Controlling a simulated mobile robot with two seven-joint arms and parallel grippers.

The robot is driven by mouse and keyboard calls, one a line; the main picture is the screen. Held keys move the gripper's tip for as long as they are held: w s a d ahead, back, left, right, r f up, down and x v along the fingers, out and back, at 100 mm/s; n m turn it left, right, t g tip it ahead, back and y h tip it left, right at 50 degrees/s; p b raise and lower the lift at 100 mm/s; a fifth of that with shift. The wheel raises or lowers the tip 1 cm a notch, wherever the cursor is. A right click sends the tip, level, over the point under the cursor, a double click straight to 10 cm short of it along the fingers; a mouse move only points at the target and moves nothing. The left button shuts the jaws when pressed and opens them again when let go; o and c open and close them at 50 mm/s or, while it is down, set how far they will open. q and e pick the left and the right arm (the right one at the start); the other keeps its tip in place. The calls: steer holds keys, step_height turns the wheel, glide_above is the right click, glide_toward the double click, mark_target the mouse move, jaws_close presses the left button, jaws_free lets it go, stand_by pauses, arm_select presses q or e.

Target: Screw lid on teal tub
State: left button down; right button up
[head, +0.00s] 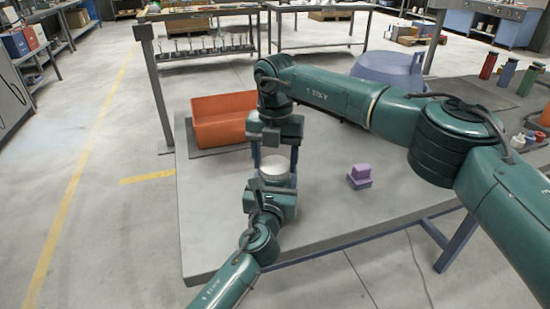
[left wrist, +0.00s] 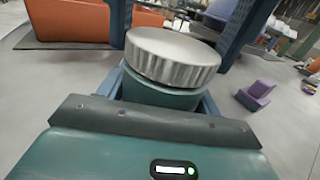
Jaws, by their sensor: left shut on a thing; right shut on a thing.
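The teal tub (left wrist: 160,90) shows in the left wrist view between the fingers of my left gripper, which is shut on it. In the head view my left gripper (head: 273,184) comes from below and mostly hides the tub. The silver ribbed lid (left wrist: 172,57) sits at the tub's mouth; it also shows in the head view (head: 275,167). I cannot tell whether its thread is engaged. My right gripper (head: 275,165) points down from above, its two blue fingers on either side of the lid, shut on it.
An orange bin (head: 222,118) stands at the table's back left. A purple stepped block (head: 359,177) lies right of the grippers. A large lavender round container (head: 388,66) stands behind my right arm. Several bottles stand at the far right. The table front (head: 215,235) is clear.

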steer(key=m, duration=0.4)
steer(key=o, duration=1.1)
steer(key=shift+r, duration=2.25)
steer(key=shift+c, duration=0.5)
